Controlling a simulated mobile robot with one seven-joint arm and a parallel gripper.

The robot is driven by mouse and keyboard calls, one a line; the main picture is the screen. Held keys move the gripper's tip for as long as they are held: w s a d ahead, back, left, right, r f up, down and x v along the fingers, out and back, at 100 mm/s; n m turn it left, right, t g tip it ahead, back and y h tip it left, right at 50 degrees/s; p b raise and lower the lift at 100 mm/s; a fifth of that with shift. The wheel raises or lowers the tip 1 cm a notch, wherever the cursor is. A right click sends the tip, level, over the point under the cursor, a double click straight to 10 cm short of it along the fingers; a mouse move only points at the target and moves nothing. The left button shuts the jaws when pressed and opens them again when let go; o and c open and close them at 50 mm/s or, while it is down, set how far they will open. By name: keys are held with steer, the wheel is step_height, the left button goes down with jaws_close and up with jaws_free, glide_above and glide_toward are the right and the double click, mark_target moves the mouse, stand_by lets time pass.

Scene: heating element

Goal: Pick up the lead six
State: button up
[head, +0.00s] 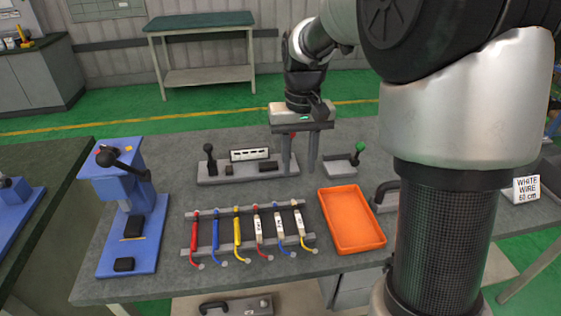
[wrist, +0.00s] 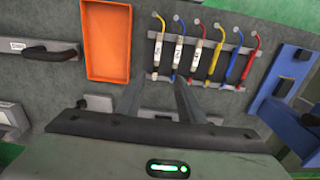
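Several leads lie side by side across a grey rack (head: 228,234) on the workbench. The rightmost in the head view has yellow ends and a white labelled sleeve (head: 300,224); in the wrist view this lead (wrist: 158,48) is leftmost. Beside it are a blue-ended (head: 280,229) and a red-ended (head: 258,228) white-sleeved lead, then plain yellow (head: 237,230), blue (head: 215,235) and red (head: 194,235) ones. No number is readable. My gripper (head: 300,172) is open and empty, fingers pointing down above the bench, behind the rack in the head view. The wrist view shows its fingers (wrist: 160,88) apart.
An orange tray (head: 352,220) lies right of the rack, close to the yellow-ended lead. A blue press (head: 133,215) stands on the left. A grey fixture with a black-handled lever (head: 210,168) and a green-knobbed device (head: 350,163) are behind the rack, near my gripper.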

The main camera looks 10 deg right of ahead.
steer(key=b, duration=0.2)
glide_above(299, 218)
steer(key=f, duration=1.2)
steer(key=shift+w+a+f, duration=0.2)
steer(key=shift+w+a, duration=0.1)
steer(key=shift+a, duration=0.1)
steer(key=f, duration=0.5)
steer(key=shift+s+d+f, duration=0.1)
steer(key=shift+s+d, duration=0.2)
steer(key=shift+d, duration=0.05)
jaws_close()
